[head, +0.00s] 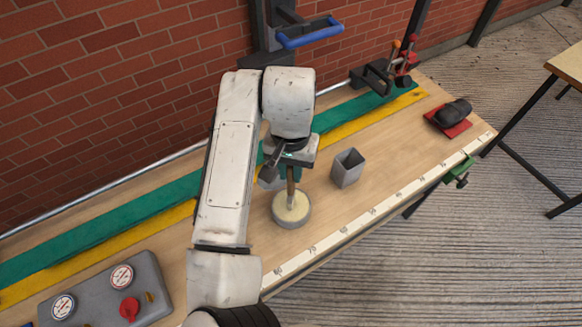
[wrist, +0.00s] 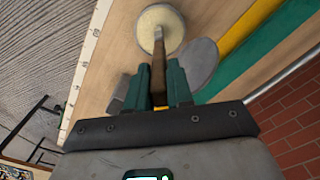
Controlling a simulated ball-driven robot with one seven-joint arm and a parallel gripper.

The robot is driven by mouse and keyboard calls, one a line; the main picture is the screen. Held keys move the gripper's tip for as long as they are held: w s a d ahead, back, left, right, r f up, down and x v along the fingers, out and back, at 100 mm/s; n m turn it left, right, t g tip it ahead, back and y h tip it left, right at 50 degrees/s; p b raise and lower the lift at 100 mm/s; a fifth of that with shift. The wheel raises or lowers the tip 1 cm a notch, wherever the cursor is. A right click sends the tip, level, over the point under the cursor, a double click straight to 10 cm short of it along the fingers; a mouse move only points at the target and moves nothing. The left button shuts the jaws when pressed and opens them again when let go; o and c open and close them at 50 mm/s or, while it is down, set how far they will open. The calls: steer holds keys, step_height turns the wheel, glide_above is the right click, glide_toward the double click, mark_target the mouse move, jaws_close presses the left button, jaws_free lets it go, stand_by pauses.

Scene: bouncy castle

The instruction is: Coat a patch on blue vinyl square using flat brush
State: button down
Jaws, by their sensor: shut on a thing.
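My gripper (head: 290,173) is shut on the handle of the flat brush (head: 291,192), which points down. In the wrist view, the teal fingers (wrist: 158,72) close on both sides of the brush's brown handle (wrist: 158,82). The brush's head end is over or in a round grey pot (head: 291,224) with a cream-coloured filling. The pot also shows in the wrist view (wrist: 178,17); I cannot tell how deep the bristles are. I see no blue vinyl square in either view.
A grey disc (wrist: 203,58) lies beside the pot. An empty-looking square grey cup (head: 348,170) stands right of it. A dark object (head: 454,111) sits on a red pad (head: 447,125) at the far right. A gauge box (head: 100,290) is front left; a clamp (head: 375,75) is behind.

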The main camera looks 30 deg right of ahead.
steer(key=shift+f, duration=0.1)
stand_by(0.3)
step_height(320, 180, up, 5)
steer(key=p, duration=0.4)
steer(key=shift+r+p, duration=0.5)
steer(key=shift+r, duration=0.55)
